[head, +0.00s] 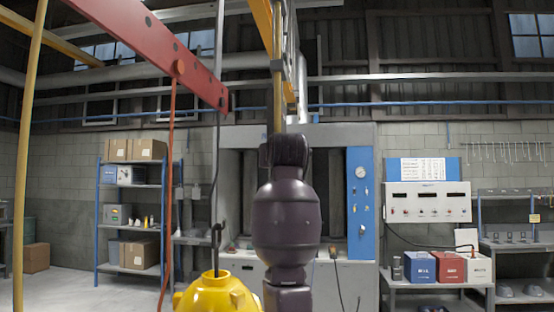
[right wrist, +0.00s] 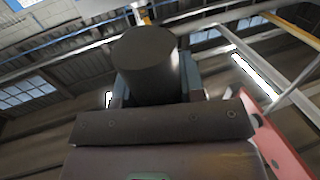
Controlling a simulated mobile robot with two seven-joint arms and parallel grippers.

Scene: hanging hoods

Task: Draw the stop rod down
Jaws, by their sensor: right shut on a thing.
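A tan upright rod, which I take to be the stop rod (head: 277,100), hangs from above at the picture's middle in the head view. A grey collar is on it, and its lower part goes behind my dark right arm. My right gripper (right wrist: 152,75) shows in the right wrist view, its fingers closed at either side of a dark round cylinder that hides the grip itself. In the head view my right arm hides this gripper. My left gripper is in neither view.
A red beam (head: 140,42) slants overhead at left, with a red cord (head: 170,190) hanging from it. A cable with a hook (head: 217,235) reaches a yellow hood (head: 215,295) left of my arm. Shelves (head: 131,218) and a bench (head: 440,285) stand farther back.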

